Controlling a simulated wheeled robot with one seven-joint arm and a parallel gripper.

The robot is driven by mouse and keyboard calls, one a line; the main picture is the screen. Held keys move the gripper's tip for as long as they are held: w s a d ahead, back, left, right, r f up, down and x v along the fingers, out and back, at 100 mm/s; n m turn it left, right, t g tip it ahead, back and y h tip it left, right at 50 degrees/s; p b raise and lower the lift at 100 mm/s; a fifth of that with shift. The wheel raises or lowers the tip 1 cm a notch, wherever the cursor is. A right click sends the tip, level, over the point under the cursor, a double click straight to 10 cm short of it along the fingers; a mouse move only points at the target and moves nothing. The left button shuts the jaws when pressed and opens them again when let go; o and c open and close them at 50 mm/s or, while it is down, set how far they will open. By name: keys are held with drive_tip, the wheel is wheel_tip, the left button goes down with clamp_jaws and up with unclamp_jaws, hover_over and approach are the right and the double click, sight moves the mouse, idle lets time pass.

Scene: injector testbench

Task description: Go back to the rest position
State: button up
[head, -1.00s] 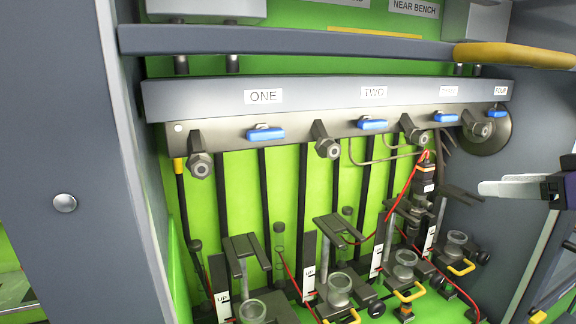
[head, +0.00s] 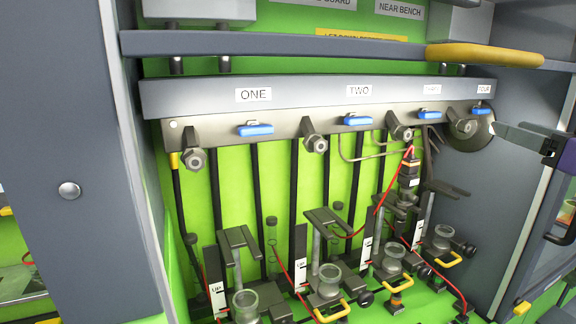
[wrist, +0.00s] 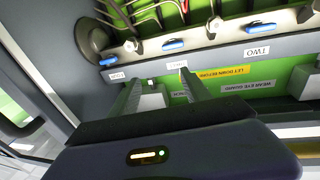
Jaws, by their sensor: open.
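My gripper (head: 503,131) shows at the right edge of the head view, in front of the right side of the testbench and near the lever under label FOUR. In the wrist view my gripper (wrist: 158,88) has its two fingers apart, with nothing held between them. The wrist view is upside down and shows the labelled rail (wrist: 215,58) beyond the fingers. In the head view the rail (head: 320,98) carries the labels ONE to FOUR, with blue levers below. No contact between my gripper and the bench can be made out.
A grey bar (head: 280,46) with a yellow padded end (head: 485,55) crosses above the rail. Several stations with clear cups (head: 328,279) stand below. A dark injector (head: 410,167) with a red cable hangs under THREE. A grey cabinet post (head: 70,150) stands at left.

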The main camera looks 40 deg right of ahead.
drive_tip(key=w+a+f+m+h, duration=0.3)
drive_tip(key=f+m+h, duration=0.4)
drive_tip(key=f, duration=0.4)
drive_tip(key=w+a+f, duration=0.1)
drive_tip(key=a+f, duration=1.1)
drive_tip(key=f, duration=0.1)
drive_tip(key=s+a+f+n+y, duration=0.4)
drive_tip(key=s+a+f+y, duration=0.1)
drive_tip(key=a, duration=0.4)
drive_tip(key=s+a+f+n+g+y, duration=0.1)
drive_tip(key=s+a+f+n+y, duration=0.3)
drive_tip(key=a, duration=0.5)
drive_tip(key=s+a+f+n+g+y, duration=0.1)
drive_tip(key=s+a+f+n+y, duration=0.3)
drive_tip(key=s+a+f, duration=0.3)
drive_tip(key=shift+a+f+y, duration=0.45)
drive_tip(key=shift+a+y, duration=0.35)
drive_tip(key=shift+a, duration=0.4)
